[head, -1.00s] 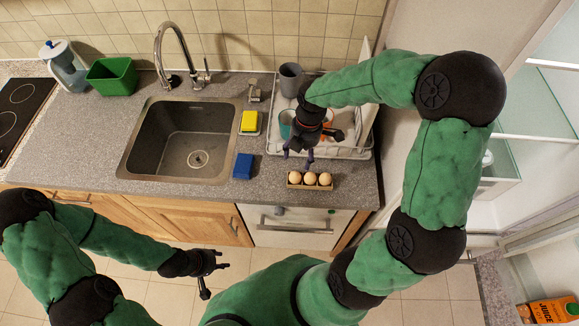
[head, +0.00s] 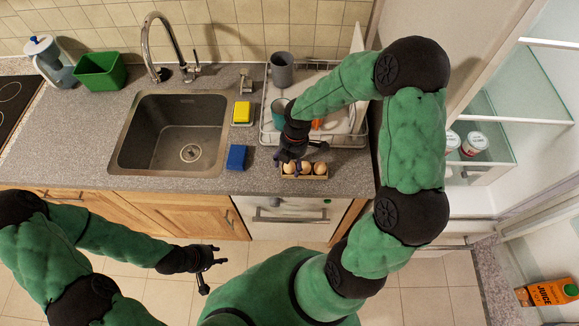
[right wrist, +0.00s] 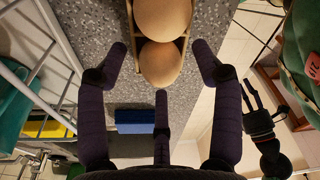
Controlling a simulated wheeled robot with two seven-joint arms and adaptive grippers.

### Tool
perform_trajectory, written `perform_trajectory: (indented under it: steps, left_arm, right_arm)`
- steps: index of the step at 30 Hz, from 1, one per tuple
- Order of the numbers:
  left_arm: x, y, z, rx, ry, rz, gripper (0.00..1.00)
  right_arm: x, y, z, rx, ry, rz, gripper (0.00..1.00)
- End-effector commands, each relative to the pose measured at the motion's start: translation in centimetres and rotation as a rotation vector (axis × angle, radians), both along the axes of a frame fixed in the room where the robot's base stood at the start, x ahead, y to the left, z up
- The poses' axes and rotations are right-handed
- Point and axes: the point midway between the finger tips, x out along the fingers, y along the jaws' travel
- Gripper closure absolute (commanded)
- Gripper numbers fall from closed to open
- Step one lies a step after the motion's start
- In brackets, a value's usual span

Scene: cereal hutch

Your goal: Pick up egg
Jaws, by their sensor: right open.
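Three brown eggs stand in a row in a small tan carton (head: 304,178) at the counter's front edge, right of the sink. The left egg (head: 290,168) is partly hidden by my right gripper (head: 288,156); the middle egg (head: 306,168) and right egg (head: 320,168) show clearly. In the right wrist view, the open purple fingers (right wrist: 160,66) are spread around the nearest egg (right wrist: 160,60), apart from it at the sides, with nothing held. A second egg (right wrist: 162,18) sits beyond it. My left gripper (head: 212,260) is open and empty, over the floor in front of the cabinets.
A dish rack (head: 362,140) with a grey cup (head: 282,70) and dishes stands behind the eggs. A blue sponge (head: 236,157), a yellow sponge (head: 241,112) and the sink (head: 180,145) lie to the left. An open fridge with a juice carton (head: 550,292) is at right.

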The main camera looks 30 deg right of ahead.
Motion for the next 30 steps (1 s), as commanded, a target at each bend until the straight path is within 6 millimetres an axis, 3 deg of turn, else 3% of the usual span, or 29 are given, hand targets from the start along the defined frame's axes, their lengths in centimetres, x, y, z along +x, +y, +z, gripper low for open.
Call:
perform_trajectory:
  steps: [4,5,9,23,30]
  left_arm:
    - [0.0,0.0,0.0,0.000,0.000,0.000,0.60]
    - [0.0,0.0,0.0,0.000,0.000,0.000,0.60]
    - [0.0,0.0,0.0,0.000,0.000,0.000,0.60]
    - [0.0,0.0,0.1,0.000,0.000,0.000,0.60]
    - [0.0,0.0,0.7,0.000,0.000,0.000,0.60]
  right_arm:
    - [0.0,0.0,0.0,0.000,0.000,0.000,0.34]
    - [0.0,0.0,0.0,0.000,0.000,0.000,0.39]
    - [0.0,0.0,0.0,0.000,0.000,0.000,0.77]
    - [0.0,0.0,0.4,0.000,0.000,0.000,0.79]
    - [0.0,0.0,2.8,-0.001,-0.003,-0.001,0.79]
